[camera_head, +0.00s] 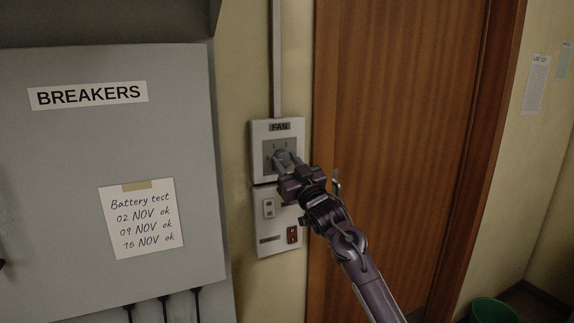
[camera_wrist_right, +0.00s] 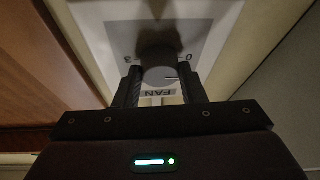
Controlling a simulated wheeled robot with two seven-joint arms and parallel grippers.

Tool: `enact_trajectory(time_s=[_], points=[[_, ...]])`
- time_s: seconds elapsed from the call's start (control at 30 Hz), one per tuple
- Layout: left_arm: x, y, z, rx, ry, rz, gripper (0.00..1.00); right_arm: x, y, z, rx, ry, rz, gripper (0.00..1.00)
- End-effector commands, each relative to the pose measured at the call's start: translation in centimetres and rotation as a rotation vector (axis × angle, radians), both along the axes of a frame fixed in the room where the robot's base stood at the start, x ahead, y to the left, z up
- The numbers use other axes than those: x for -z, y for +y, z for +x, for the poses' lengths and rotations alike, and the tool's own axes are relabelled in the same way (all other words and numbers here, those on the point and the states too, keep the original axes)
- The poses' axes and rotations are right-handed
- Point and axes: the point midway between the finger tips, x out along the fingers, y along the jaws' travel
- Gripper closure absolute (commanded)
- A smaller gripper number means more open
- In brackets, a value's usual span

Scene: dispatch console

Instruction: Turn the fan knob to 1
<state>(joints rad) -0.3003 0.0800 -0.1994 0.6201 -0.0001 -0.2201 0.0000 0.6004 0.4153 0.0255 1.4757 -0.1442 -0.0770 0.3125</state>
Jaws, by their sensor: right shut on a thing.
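The fan knob (camera_wrist_right: 158,76) is a round grey knob on the wall plate labelled FAN (camera_head: 263,173). In the head view, 1 and 2 show above the knob, which my gripper mostly covers. In the right wrist view the plate appears upside down, with 3 to the left of the knob and 0 to the right. A pale mark on the knob points right there, toward the 0 side; its exact setting is hard to tell. My right gripper (camera_head: 285,161) is shut on the knob, one finger on each side. My left gripper is out of view.
Below the fan plate is a switch plate (camera_head: 262,226) with a pale switch and a red one. A grey BREAKERS cabinet (camera_head: 60,190) stands left, a wooden door (camera_head: 410,120) right. A green bin (camera_head: 492,311) is at lower right.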

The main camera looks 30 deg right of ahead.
Motion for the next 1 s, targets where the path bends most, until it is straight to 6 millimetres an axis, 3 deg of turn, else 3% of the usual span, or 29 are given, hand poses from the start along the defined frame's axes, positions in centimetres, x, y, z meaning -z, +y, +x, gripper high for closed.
enact_trajectory(time_s=[1.0], points=[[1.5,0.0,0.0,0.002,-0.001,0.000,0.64,0.0,0.7,0.1,-0.002,-0.047,0.837,0.86]])
